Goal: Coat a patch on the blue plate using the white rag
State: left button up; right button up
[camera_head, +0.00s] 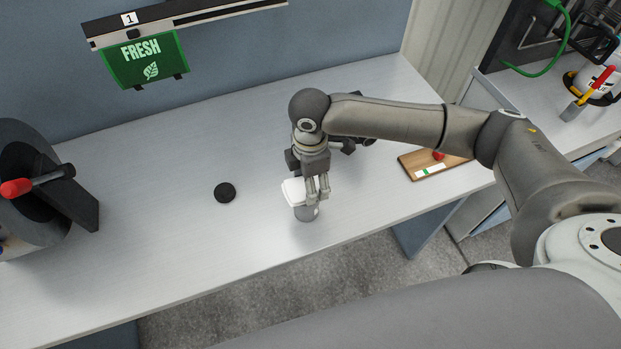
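My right gripper (309,192) is low over the front middle of the table (150,190), pointing down. A small white piece (293,190), possibly the white rag, is against the left side of its fingers. I cannot tell whether the fingers are closed on it. A small rounded grey shape (306,214) shows just below the white piece and the fingertips; what it is is unclear. I make out no blue plate in this view. My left gripper is not in view.
A black disc (225,193) lies left of the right gripper. A wooden board (412,168) with a red piece lies to the right, behind my forearm. A dark ring-shaped device (40,215) with a red-tipped handle stands at left. A green FRESH sign (144,60) hangs at the back.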

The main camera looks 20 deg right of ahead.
jog(key=shift+s+f+p, duration=0.1)
jog(key=shift+s+p, duration=0.05)
jog(key=shift+p, duration=0.2)
dwell(1.3)
notch_tip(320, 180, up, 3)
jog(key=p, duration=0.3)
jog(key=shift+f, duration=0.1)
notch_tip(320, 180, up, 2)
jog(key=shift+r+p, duration=0.1)
jog(key=shift+p, duration=0.8)
jog(key=shift+r, duration=1.05)
